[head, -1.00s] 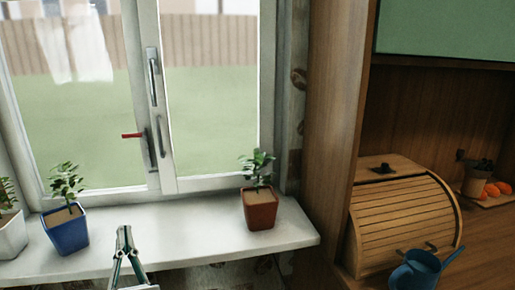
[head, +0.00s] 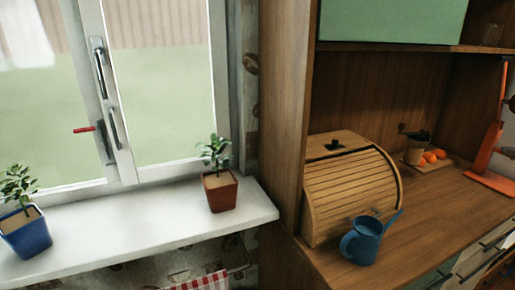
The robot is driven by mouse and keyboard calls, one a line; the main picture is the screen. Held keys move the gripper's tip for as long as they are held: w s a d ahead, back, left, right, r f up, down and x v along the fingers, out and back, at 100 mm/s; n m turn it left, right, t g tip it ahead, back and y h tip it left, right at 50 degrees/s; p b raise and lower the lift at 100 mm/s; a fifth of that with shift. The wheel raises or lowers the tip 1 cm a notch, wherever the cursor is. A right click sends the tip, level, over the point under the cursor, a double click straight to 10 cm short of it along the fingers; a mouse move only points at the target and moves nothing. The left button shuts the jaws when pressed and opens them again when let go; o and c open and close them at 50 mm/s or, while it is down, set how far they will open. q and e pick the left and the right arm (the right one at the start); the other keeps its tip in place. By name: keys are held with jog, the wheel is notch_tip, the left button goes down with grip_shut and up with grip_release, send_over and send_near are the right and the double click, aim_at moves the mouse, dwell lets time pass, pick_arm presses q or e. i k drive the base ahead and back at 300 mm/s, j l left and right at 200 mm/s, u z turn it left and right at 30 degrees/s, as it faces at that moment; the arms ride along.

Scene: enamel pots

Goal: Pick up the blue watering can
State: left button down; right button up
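The blue watering can (head: 364,242) stands upright on the wooden counter (head: 335,267), in front of the bread box. Its spout points up to the right. Its rounded handle is on the left side. Neither of my grippers shows in the head view now.
A wooden roll-top bread box (head: 350,190) stands right behind the can. Potted plants in a red pot (head: 221,193) and a blue pot (head: 26,234) stand on the white windowsill (head: 130,232). An orange stand (head: 490,150) is at the far right. The counter right of the can is clear.

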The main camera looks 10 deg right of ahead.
aim_at(362, 245)
jog(key=u, duration=1.25)
jog(key=l+z, duration=0.15)
jog(key=z, duration=2.15)
